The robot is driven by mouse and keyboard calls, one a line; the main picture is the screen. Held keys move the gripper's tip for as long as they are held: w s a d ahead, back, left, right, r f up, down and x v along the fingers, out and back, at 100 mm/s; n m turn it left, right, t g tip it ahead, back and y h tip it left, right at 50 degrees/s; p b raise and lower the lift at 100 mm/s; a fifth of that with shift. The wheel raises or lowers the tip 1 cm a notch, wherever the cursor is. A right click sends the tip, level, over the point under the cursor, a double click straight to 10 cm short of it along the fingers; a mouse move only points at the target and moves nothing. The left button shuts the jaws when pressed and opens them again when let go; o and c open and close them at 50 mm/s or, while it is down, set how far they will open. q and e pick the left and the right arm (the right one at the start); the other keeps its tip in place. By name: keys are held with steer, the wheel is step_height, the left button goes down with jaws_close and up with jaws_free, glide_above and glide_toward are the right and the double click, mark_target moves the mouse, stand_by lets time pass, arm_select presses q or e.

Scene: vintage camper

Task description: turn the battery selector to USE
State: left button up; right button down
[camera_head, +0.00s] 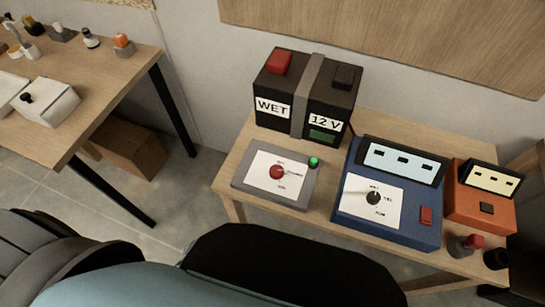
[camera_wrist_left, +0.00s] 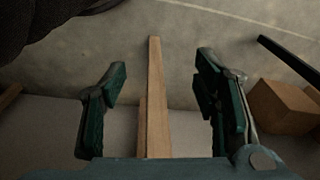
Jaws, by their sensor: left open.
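The likely battery selector is a flat grey box (camera_head: 242,185) with a white label plate and a red round knob (camera_head: 277,172). A green light (camera_head: 314,161) sits at its right back corner. The box stands at the front left of the right wooden table, before the black battery (camera_head: 280,104) marked WET and 12 V. The small words around the knob, and where it points, are too small to read surely. My left gripper (camera_wrist_left: 162,82) is open and empty in the left wrist view, above the floor, with no selector in sight there. My right gripper is not in view.
A blue device (camera_head: 350,218) with a black knob and an orange device (camera_head: 470,208) stand right of the selector on the table (camera_head: 232,176). A left table (camera_head: 95,85) holds small items, with a cardboard box (camera_head: 125,148) below. Open floor lies between the tables.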

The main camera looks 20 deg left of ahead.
arm_select(q)
steer(key=w+d+r+n+p, duration=0.1)
steer(key=w+d+r+n, duration=0.1)
steer(key=w+r, duration=0.75)
step_height(320, 180, up, 27)
steer(key=n+g+p, duration=0.1)
steer(key=n+g, duration=0.1)
steer(key=n, duration=0.9)
glide_above(277, 170)
steer(key=w, duration=0.1)
steer(key=shift+h, duration=0.3)
steer(key=f, duration=0.4)
steer(key=f+b, duration=0.1)
steer(key=f, duration=0.4)
steer(key=f+b, duration=0.1)
steer(key=f, duration=0.3)
steer(key=shift+s+f, duration=0.3)
steer(key=shift+s, duration=0.1)
steer(key=c, duration=1.2)
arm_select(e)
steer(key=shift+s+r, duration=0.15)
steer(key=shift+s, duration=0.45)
